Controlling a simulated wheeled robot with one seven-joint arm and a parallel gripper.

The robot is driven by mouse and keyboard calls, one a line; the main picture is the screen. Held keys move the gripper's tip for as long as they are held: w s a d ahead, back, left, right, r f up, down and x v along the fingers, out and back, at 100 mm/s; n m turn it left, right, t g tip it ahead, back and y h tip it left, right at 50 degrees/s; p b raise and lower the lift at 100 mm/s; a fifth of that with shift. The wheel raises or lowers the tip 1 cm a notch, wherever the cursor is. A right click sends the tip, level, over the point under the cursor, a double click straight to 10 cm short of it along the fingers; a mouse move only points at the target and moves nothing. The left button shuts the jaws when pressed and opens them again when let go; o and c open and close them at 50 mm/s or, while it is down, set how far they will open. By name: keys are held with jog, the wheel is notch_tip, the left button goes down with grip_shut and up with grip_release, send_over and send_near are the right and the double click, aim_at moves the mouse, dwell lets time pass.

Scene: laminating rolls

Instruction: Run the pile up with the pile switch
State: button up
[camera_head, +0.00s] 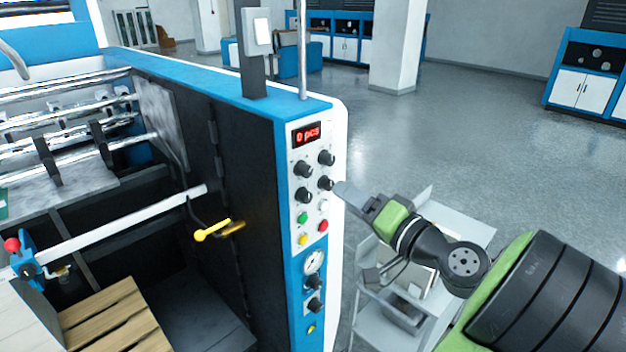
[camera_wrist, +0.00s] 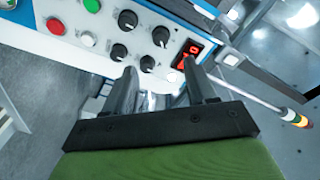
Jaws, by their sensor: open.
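The control panel (camera_head: 311,200) is on the blue-edged end of the machine, with several black knobs under a red display (camera_head: 306,134) reading 0 pcs. The labels are too small to read, so I cannot tell which knob is the pile switch. My gripper (camera_head: 341,187) is open, just right of the lower right knob (camera_head: 326,183). In the wrist view, the fingers of my gripper (camera_wrist: 160,72) point at the panel, with the upper right knob (camera_wrist: 147,63) showing between their tips. No contact is evident. A slatted wooden pallet (camera_head: 112,318) lies low inside the machine; no stack shows on it.
Green (camera_head: 302,218), red (camera_head: 323,226), white and yellow buttons sit below the knobs, with a pressure gauge (camera_head: 314,261) lower down. A grey trolley (camera_head: 455,225) stands behind my arm. A yellow handle (camera_head: 213,230) juts from the dark side wall. Open floor lies right.

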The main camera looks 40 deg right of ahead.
aim_at(308, 173)
jog(key=w, duration=0.7)
jog(key=w+p, duration=0.1)
jog(key=w, duration=0.3)
jog(key=shift+w+d, duration=0.25)
jog(key=shift+d, duration=0.1)
grip_shut()
